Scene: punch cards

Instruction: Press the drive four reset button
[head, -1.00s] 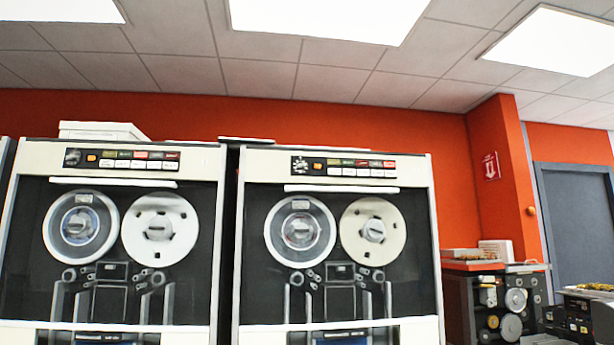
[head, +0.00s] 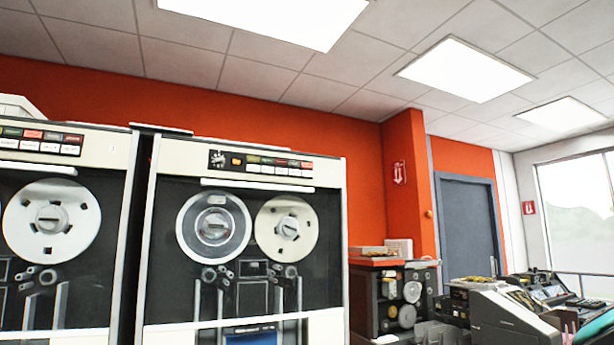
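Two tape drives show in the head view. The nearer-centre tape drive (head: 150,265) has two reels behind dark glass and a control panel (head: 261,163) along its top. That panel carries a dial, an orange lit button and a row of small coloured and white buttons. The other tape drive (head: 117,228) is cut off by the left edge, and its panel (head: 40,140) shows only in part. The drive numbers and button labels are too small to read, so I cannot tell which is drive four. My gripper is not in view.
A dark machine (head: 392,300) with wheels and boxes on top stands right of the drives. Further right are a grey-white machine (head: 505,318) and other equipment. A grey door (head: 467,230) and a window (head: 580,215) lie behind. The floor is out of view.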

